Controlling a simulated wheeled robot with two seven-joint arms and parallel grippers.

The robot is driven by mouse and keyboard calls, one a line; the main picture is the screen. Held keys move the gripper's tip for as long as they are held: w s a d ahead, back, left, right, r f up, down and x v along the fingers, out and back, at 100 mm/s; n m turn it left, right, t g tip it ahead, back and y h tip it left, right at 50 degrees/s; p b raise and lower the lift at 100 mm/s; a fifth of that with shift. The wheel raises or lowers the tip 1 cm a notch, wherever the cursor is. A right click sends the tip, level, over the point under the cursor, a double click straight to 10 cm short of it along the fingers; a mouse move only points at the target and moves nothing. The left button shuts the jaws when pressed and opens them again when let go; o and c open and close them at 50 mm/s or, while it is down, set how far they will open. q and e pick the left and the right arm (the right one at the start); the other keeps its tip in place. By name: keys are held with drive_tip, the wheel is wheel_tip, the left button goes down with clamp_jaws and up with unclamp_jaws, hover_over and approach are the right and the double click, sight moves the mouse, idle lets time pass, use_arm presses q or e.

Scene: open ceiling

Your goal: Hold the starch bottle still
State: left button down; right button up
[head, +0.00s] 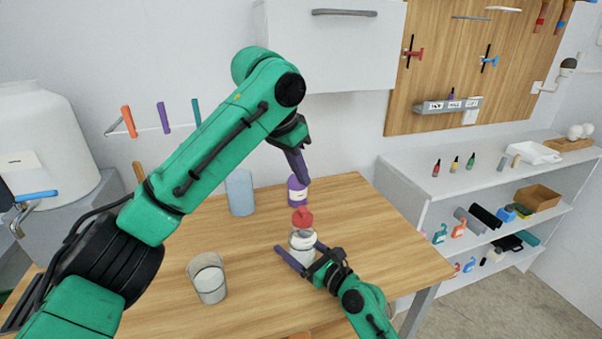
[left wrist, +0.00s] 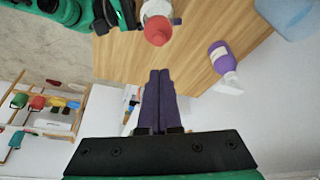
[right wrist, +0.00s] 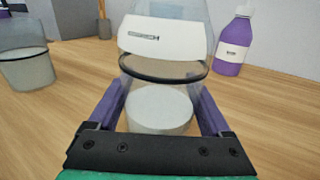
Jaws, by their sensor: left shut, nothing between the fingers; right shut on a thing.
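The starch bottle (head: 302,243) is clear with a red cap and stands upright on the wooden table. In the right wrist view the bottle (right wrist: 165,40) has a white label, a dark ring and white contents low inside. My right gripper (head: 300,252) is shut on it, with one purple finger on each side. My left gripper (head: 304,180) is shut and empty, above the table beyond the bottle. In the left wrist view its fingers (left wrist: 160,74) are together, apart from the red cap (left wrist: 158,32).
A purple bottle (head: 298,190) with a white cap stands behind the starch bottle, close to my left fingers in the head view. A glass beaker (head: 207,280) stands at the left front. A pale blue container (head: 240,193) stands at the back. Shelves (head: 480,185) are at the right.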

sight(304, 207)
use_arm(q)
drive_tip(key=shift+f, duration=0.35)
idle(0.3)
drive_tip(key=shift+f, duration=0.5)
drive_tip(key=shift+f, duration=0.1)
drive_tip(key=shift+f, duration=2.2)
drive_tip(key=shift+r, duration=3.05)
use_arm(e)
drive_tip(key=o, duration=1.3)
